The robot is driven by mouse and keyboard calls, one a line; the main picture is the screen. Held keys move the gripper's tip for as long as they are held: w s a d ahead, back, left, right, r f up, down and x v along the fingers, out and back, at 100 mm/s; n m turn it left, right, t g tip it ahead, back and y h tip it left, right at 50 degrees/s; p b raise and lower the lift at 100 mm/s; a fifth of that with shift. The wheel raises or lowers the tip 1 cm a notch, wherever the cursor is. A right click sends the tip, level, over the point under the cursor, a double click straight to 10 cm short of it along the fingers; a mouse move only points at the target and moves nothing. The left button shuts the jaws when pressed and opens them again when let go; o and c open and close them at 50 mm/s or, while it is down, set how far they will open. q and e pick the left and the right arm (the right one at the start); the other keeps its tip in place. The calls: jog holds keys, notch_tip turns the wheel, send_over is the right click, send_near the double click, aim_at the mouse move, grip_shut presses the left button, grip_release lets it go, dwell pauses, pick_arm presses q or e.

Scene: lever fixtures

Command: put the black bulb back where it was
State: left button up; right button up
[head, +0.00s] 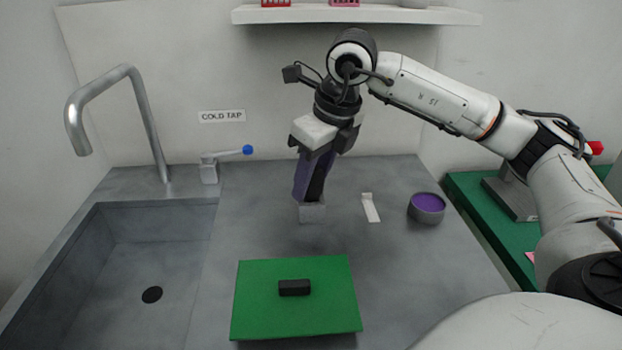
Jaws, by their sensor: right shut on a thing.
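My right gripper (312,196) points down over a small grey block-shaped base (312,213) on the counter, behind the green mat. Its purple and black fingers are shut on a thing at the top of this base. The fingers hide what they hold; it fits the black bulb of a lever fixture, but I see no bulb clearly. The lever's angle is hidden too. My left gripper is not in view.
A green mat (255,315) with a black block (294,287) lies in front. A white strip (370,208) and a purple-topped grey bowl (427,208) are right of the base. The cold tap lever with a blue bulb (247,150), the faucet (150,125) and sink (90,295) are left.

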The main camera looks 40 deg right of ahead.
jog(key=o, duration=0.7)
jog(key=shift+f, duration=0.15)
jog(key=p+v, duration=0.2)
jog(key=v, duration=1)
